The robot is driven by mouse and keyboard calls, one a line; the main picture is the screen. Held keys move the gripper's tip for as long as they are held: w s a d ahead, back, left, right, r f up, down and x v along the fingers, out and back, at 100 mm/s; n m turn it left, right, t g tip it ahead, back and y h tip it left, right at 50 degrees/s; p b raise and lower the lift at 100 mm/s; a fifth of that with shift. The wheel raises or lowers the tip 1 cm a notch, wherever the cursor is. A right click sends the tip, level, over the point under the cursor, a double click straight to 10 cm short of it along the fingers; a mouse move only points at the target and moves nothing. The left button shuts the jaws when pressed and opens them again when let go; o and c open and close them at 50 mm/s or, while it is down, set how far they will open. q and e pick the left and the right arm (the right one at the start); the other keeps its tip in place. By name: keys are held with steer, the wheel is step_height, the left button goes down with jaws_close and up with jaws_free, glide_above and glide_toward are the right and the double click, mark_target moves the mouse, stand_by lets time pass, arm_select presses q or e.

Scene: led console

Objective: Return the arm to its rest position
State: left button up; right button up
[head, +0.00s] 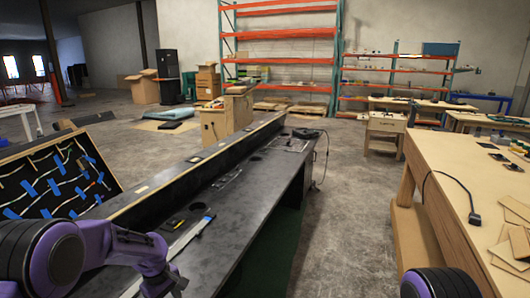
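My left arm (122,250), purple with black joints, comes in from the lower left and bends down out of the bottom edge, in front of the near end of the long dark console (232,222). Its gripper is below the picture and does not show. Of my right arm, only a purple and black joint (440,284) shows at the bottom right, beside the wooden workbench. Its gripper is not in view.
A long pale strip (190,238) and small dark items lie on the console. A panel with cables and blue tape (58,178) stands at left. The wooden workbench (460,185) at right carries a black cable and wooden pieces. Bare floor (352,215) lies between.

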arm_select(q)
steer(key=s+d+f+m+h, duration=0.1)
steer(key=s+d+f, duration=0.2)
steer(key=d+f, duration=0.15)
steer(key=s+d+f+m, duration=0.1)
steer(key=s+d+f, duration=0.2)
steer(key=d, duration=0.2)
steer(key=s+a+f+t+y, duration=0.1)
steer(key=s+a+f, duration=0.2)
steer(key=s+f, duration=0.65)
steer(key=s+a+m+t+y, duration=0.1)
steer(key=s+a, duration=0.4)
steer(key=s, duration=0.5)
steer(key=s+a+m+t+y, duration=0.1)
steer(key=s+a+y, duration=0.2)
steer(key=s, duration=0.7)
steer(key=shift+s+a+r+m+y+b, duration=0.15)
steer(key=shift+a+r+m+y+b, duration=0.25)
steer(key=shift+a, duration=0.55)
steer(key=shift+f, duration=0.1)
